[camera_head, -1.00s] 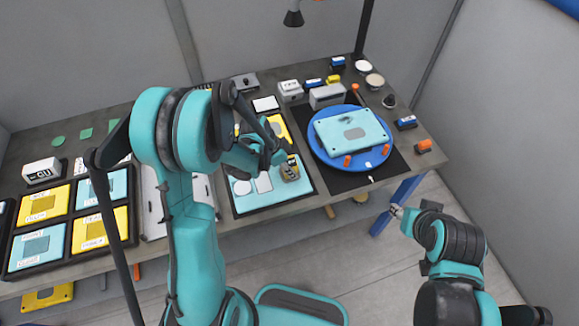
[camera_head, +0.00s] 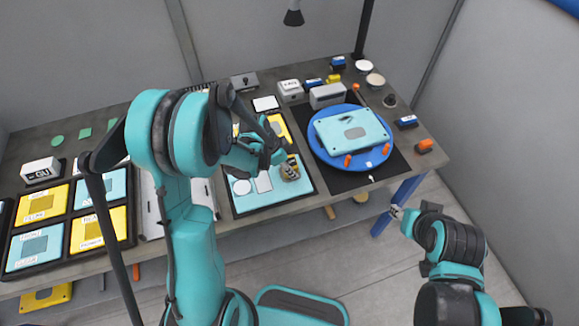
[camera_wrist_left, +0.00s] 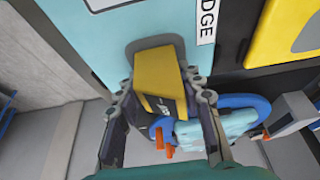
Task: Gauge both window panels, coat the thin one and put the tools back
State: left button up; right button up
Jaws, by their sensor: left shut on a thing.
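My left gripper (camera_wrist_left: 168,92) is shut on a small yellow block-shaped tool (camera_wrist_left: 158,72) with a dark labelled face, probably the gauge. The tool is at a grey recess in the cyan tool board (camera_wrist_left: 105,40); I cannot tell whether it touches the board. In the head view the tool (camera_head: 290,169) shows at the board's right side, partly behind my fingers. A cyan panel (camera_head: 335,127) with a grey patch lies on the blue turntable (camera_head: 370,161). My right gripper (camera_head: 397,212) hangs off the table's front right; its jaws are too small to read.
Orange pegs (camera_head: 386,149) stand at the turntable's edge. Framed yellow and cyan panels (camera_head: 97,228) lie at the left. A grey box (camera_head: 327,95) and small blue and orange blocks stand behind and right of the turntable.

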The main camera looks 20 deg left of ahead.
aim_at(293, 161)
pick_arm(q)
jog(key=shift+f, duration=0.2)
dwell(0.4)
jog(key=o, duration=1.4)
jog(key=shift+r, duration=0.1)
jog(key=shift+r+p, duration=1.7)
jog(key=shift+r, duration=1.3)
